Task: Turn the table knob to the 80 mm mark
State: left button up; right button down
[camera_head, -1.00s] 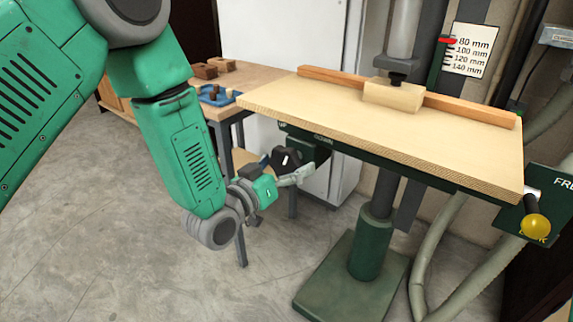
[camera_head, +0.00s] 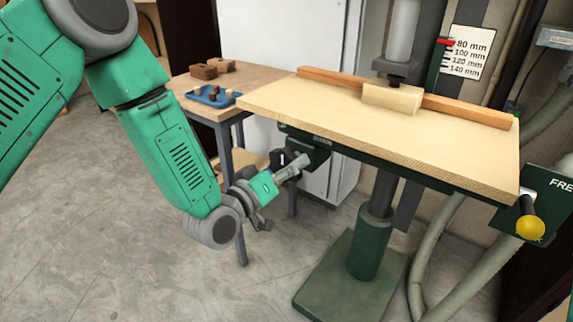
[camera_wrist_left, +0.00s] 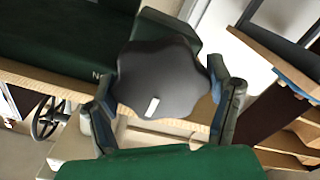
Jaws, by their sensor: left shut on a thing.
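The table knob (camera_wrist_left: 160,85) is black and lobed with a white mark, and fills the middle of the left wrist view. In the head view the knob (camera_head: 281,158) is partly hidden under the table's left front, beside a green housing. My left gripper (camera_wrist_left: 165,110) has one finger on each side of the knob and is shut on it; it also shows in the head view (camera_head: 292,168). The mm scale (camera_head: 467,53) hangs at the back right. Its red pointer (camera_head: 447,41) is about level with the 80 mm label. My right gripper is not in view.
The wooden table (camera_head: 350,125) carries an orange fence (camera_head: 470,111) and a pale block (camera_head: 392,98) below the spindle. A yellow-balled lever (camera_head: 530,228) is at the right corner. A side bench with a blue tray (camera_head: 206,97) stands behind. Hoses run on the right.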

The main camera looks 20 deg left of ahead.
pick_arm(q)
jog(key=o, duration=1.1)
jog(key=shift+f, duration=0.3)
jog(key=shift+a+r, duration=0.1)
jog(key=v, duration=1.2)
jog(key=shift+w, duration=0.1)
jog(key=s+f+m+g+y, duration=0.15)
jog(key=s+f+g, duration=0.3)
jog(key=f, duration=0.65)
jog(key=s+a+f+m+g+y, duration=0.1)
jog(key=s+a+f+g+y, duration=0.1)
jog(key=s+f+g, duration=0.4)
jog(key=s+a+f+m+g+y, duration=0.1)
jog(key=s+a+f+g+y, duration=0.1)
jog(key=s+a+f+g, duration=0.3)
jog(key=s+f+g, duration=0.1)
jog(key=s+f, duration=0.3)
jog(key=s, duration=0.5)
jog(key=shift+s+f+y, duration=0.15)
jog(key=shift+s+y, duration=0.2)
